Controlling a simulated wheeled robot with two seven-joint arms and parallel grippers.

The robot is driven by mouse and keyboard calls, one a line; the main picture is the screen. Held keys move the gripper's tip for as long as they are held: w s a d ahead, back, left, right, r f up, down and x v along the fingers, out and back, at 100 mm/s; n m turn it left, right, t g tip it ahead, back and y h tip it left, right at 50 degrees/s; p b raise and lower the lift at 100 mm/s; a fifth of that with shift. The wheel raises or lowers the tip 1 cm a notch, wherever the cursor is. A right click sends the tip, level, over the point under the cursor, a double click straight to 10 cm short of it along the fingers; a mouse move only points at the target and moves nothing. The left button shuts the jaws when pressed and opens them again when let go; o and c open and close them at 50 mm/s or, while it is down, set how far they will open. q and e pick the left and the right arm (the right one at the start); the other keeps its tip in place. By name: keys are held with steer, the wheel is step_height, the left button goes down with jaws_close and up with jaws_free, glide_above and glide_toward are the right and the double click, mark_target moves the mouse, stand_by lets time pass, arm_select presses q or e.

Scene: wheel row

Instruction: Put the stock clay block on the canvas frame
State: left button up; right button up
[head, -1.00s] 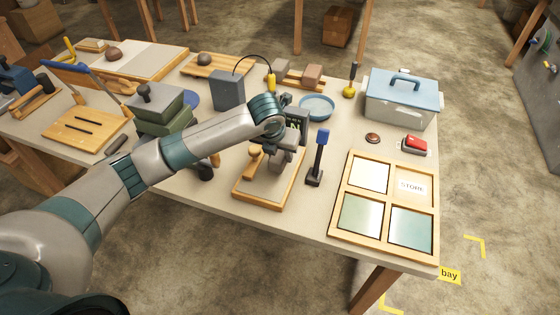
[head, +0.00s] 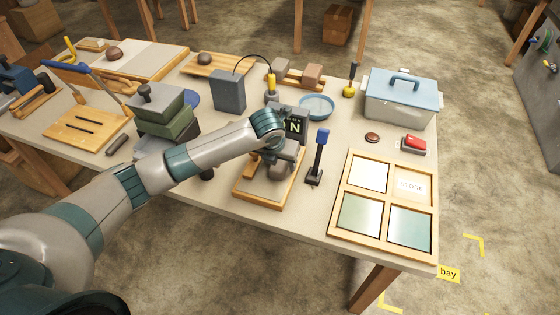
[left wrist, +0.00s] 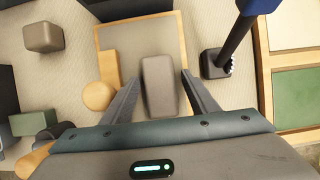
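The canvas frame (head: 250,200) is a wood-edged pale panel lying on the table. It also shows in the left wrist view (left wrist: 183,30). A grey-brown block with rounded edges, which looks like the stock clay block (left wrist: 160,85), is over the canvas between the fingers of my left gripper (left wrist: 162,78). The fingers stand on both sides of it with narrow gaps, so the gripper looks open around it. In the head view my left gripper (head: 277,160) is low over the frame and partly hides the block. My right gripper is not in view.
A wooden knobbed piece (left wrist: 98,95) lies at the frame's left side. A blue-handled upright tool (head: 319,158) stands close to its right. Another grey-brown block (left wrist: 43,37) is to the left. The compartment tray (head: 387,192) is further right. An N display (head: 295,125) stands behind.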

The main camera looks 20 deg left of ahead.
arm_select(q)
steer(key=shift+r, duration=0.15)
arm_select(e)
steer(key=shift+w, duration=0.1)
arm_select(q)
steer(key=shift+s+r, duration=0.1)
steer(key=shift+r, duration=0.1)
steer(key=b+v, duration=0.1)
steer(key=v, duration=0.9)
steer(key=shift+s+r, duration=0.25)
steer(key=shift+r, duration=0.45)
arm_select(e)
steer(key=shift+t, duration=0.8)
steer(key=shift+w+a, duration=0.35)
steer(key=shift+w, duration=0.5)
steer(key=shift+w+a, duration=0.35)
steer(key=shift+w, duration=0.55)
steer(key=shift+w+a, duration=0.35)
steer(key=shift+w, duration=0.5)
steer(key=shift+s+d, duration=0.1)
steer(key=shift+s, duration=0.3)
